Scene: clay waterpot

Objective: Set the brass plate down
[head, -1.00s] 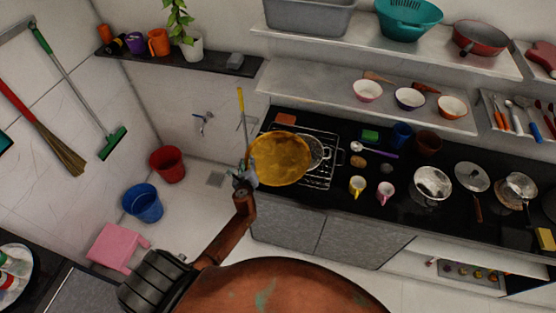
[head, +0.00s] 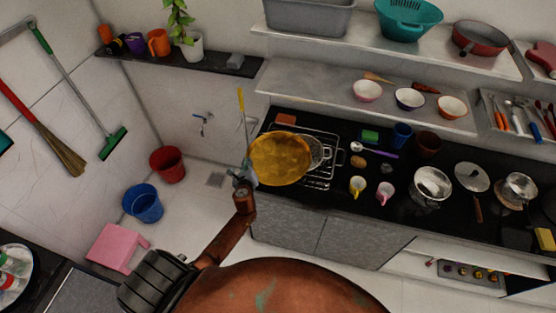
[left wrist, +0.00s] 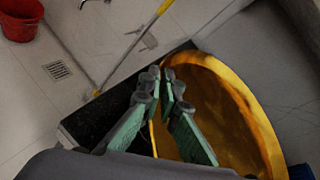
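The brass plate (head: 280,158) is a round yellow disc, seen in the head view over the left end of the black counter, in front of a wire dish rack. My left gripper (head: 247,178) is at the plate's left edge. In the left wrist view, the green-grey fingers (left wrist: 166,88) come together on the rim of the plate (left wrist: 225,110), which extends to the right. The gripper looks shut on the rim. The gap between plate and counter cannot be judged. My right gripper is not in view.
The wire rack (head: 325,152) with a clear glass lid or bowl is partly hidden behind the plate. To the right are a yellow mug (head: 357,187), a pink mug (head: 385,192) and a metal pot (head: 432,187). A thin yellow-handled stick (head: 241,105) stands behind the plate's left side.

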